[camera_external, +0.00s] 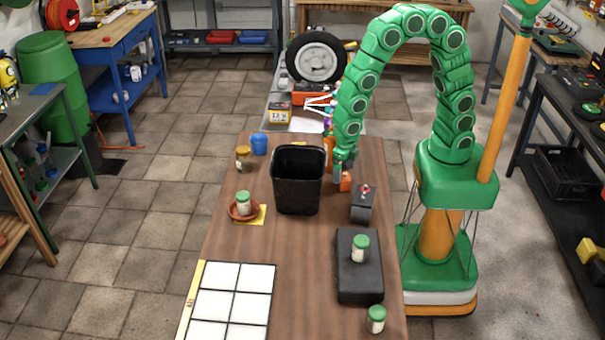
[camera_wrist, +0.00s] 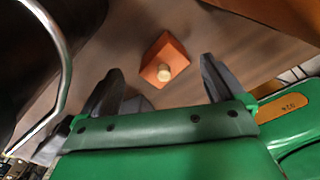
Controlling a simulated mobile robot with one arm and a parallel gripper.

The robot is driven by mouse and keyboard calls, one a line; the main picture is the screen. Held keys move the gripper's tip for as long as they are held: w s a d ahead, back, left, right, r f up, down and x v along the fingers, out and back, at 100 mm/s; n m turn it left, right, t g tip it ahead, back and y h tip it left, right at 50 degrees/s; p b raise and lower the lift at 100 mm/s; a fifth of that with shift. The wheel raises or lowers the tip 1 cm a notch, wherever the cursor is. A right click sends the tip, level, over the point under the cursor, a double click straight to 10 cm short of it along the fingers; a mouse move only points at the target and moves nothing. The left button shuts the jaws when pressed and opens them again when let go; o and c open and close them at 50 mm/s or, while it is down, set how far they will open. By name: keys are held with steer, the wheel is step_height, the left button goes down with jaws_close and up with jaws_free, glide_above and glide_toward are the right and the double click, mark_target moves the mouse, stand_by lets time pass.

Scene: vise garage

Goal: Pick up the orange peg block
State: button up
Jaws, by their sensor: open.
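The orange peg block (camera_external: 346,182) sits on the wooden table, just right of the black bin. In the wrist view the orange block (camera_wrist: 164,60) shows from above with a pale round peg on it. My gripper (camera_external: 339,170) is low over the table beside the block. In the wrist view my gripper (camera_wrist: 160,80) is open, with its two dark fingers apart and the block between and beyond their tips. Nothing is held. In the external view my arm hides part of the fingers.
The black bin (camera_external: 298,182) stands close left of my gripper. A grey block with a red-topped item (camera_external: 362,203) is near on the right. A black case (camera_external: 359,285) bears a green-lidded jar (camera_external: 360,248). A white grid board (camera_external: 233,300) lies at the front left.

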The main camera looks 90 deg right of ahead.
steer(key=f, duration=0.2)
steer(key=shift+s+d+f, duration=0.1)
steer(key=shift+s+f, duration=0.2)
steer(key=shift+s, duration=0.1)
steer(key=shift+w+f, duration=0.1)
steer(key=shift+f, duration=0.65)
steer(key=c, duration=1.1)
steer(key=shift+o, duration=0.2)
steer(key=shift+r, duration=0.1)
